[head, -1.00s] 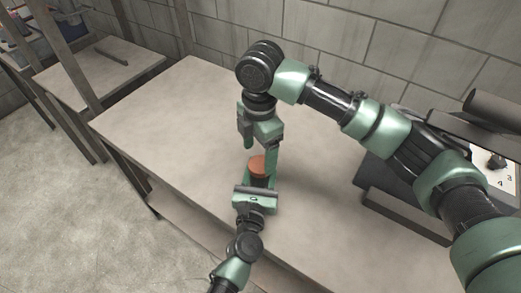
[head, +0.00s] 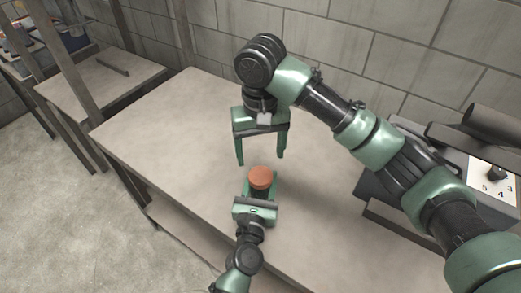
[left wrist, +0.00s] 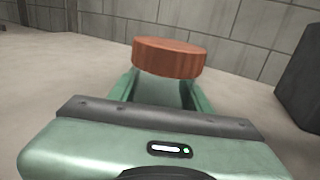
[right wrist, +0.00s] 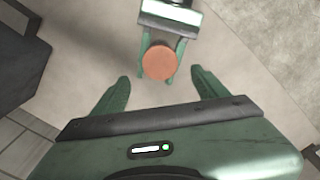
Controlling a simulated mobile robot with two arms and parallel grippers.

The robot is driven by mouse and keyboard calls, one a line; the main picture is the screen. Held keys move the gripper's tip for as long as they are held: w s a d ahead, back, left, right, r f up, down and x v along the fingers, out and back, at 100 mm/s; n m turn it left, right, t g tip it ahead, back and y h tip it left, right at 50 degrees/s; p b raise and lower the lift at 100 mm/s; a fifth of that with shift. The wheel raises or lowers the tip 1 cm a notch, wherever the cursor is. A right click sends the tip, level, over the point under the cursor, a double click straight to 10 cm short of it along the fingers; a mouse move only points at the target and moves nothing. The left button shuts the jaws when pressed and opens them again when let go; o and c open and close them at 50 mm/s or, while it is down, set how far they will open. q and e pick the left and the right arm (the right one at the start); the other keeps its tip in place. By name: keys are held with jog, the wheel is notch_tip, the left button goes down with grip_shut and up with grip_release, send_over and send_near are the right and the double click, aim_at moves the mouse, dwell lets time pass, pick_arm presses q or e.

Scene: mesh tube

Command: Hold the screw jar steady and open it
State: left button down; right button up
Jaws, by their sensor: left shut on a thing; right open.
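The screw jar shows mainly as its round orange-brown lid (head: 261,177), standing over the bench. The lid also shows in the left wrist view (left wrist: 168,60) and from above in the right wrist view (right wrist: 160,62). My left gripper (head: 262,188) comes in low from the near side and is shut on the jar below the lid. The jar's body is mostly hidden between its fingers. My right gripper (head: 261,158) points down above and just behind the lid, open and empty. In the right wrist view its fingers (right wrist: 160,86) are spread wider than the lid, apart from it.
The pale bench (head: 185,125) is clear around the jar and to its left. A dark device with a numbered white panel (head: 492,178) stands on the right. A block wall (head: 330,50) runs behind the bench. A second table (head: 95,80) stands at the far left.

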aim_at(260, 175)
jog(key=shift+f+m, duration=0.3)
jog(key=shift+f, duration=3.65)
jog(key=c, duration=1.5)
